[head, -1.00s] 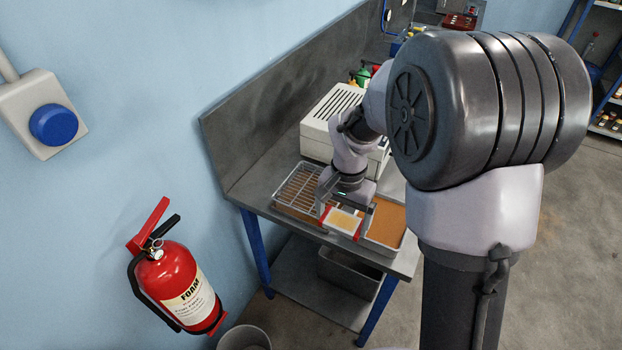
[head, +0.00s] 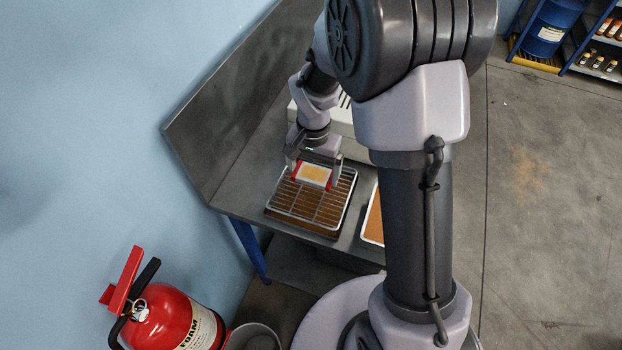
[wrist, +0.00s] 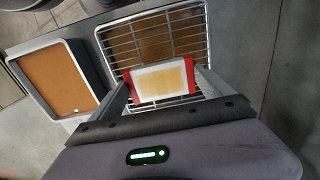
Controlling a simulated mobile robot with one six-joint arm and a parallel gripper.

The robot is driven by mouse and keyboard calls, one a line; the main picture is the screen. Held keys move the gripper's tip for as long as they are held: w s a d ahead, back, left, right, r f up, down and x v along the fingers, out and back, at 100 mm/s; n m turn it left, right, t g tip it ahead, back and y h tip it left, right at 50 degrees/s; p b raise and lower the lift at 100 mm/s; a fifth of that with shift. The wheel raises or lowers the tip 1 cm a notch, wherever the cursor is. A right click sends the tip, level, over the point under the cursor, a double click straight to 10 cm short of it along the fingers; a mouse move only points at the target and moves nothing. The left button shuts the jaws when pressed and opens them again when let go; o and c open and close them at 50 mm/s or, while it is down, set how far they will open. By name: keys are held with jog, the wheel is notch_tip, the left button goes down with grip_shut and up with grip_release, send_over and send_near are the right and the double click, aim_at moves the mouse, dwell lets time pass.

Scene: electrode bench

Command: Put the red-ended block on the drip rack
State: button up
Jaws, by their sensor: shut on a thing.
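The red-ended block (head: 313,174) is white with a tan patch on top and red ends. It also shows in the wrist view (wrist: 160,82). My gripper (head: 314,175) is shut on it, one finger at each red end, and holds it level. The drip rack (head: 308,208) is a wire grid in a shallow brown-bottomed tray on the bench. In the wrist view the rack (wrist: 150,34) lies behind and below the block. The block is over the rack's far part in the head view. I cannot tell whether it touches the wires.
A white-rimmed tray with a brown floor (wrist: 53,78) lies beside the rack. A pale slotted unit (head: 344,120) stands behind on the bench (head: 240,178). A red fire extinguisher (head: 170,320) is at the lower left, by the wall.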

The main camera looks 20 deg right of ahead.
jog(key=shift+f+b, duration=0.6)
jog(key=shift+f, duration=1.55)
jog(key=o, duration=1.8)
notch_tip(320, 180, up, 12)
jog(key=p, duration=0.3)
jog(key=shift+r, duration=0.2)
notch_tip(320, 180, up, 6)
jog(key=t, duration=0.1)
send_over(314, 175)
jog(key=s, duration=0.2)
jog(key=s+a+r+n+t+y, duration=0.1)
jog(key=s+a+r+t, duration=0.1)
jog(key=s+r, duration=0.3)
jog(key=s+a+r+n+t+y, duration=0.1)
jog(key=s+r, duration=0.4)
jog(key=s, duration=0.7)
jog(key=shift+a+r+n+t, duration=0.15)
jog(key=shift+a+n+t, duration=0.3)
jog(key=shift+t, duration=0.45)
